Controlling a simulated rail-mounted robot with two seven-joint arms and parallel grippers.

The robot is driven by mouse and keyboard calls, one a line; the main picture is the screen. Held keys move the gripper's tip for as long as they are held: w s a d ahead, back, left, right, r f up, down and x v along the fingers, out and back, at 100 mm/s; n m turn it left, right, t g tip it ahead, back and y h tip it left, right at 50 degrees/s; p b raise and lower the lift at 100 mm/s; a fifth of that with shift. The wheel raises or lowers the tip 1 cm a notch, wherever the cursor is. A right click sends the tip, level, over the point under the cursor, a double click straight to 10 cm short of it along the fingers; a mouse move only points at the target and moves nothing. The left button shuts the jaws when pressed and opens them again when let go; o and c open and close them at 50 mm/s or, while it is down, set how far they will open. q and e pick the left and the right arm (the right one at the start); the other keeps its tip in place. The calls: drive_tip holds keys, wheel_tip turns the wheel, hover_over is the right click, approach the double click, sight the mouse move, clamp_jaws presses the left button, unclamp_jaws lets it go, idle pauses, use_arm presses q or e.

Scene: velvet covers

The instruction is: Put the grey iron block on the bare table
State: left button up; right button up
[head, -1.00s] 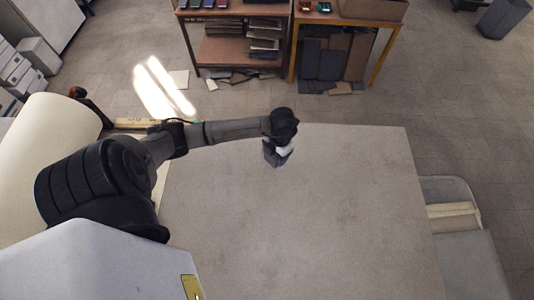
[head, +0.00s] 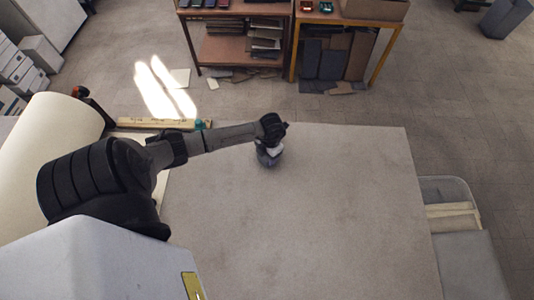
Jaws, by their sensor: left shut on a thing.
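My left gripper (head: 272,148) is over the far left part of the bare table (head: 310,220), near its back edge. It is shut on a small dark grey thing that looks like the grey iron block (head: 268,160). The block shows just below the pale fingers, and the wrist hides part of it. I cannot tell whether the block touches the table top or hangs a little above it. My right gripper is not in view.
A large cream roll (head: 45,155) lies left of the table. A wooden strip (head: 150,124) with a small teal thing (head: 199,125) is at the back left. A grey bin (head: 446,190) with folded cloth stands at the right. Most of the table top is clear.

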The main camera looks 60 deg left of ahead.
use_arm(q)
drive_tip(key=shift+f, duration=0.1)
idle(0.3)
drive_tip(key=o, duration=1.5)
drive_tip(key=shift+o, duration=0.2)
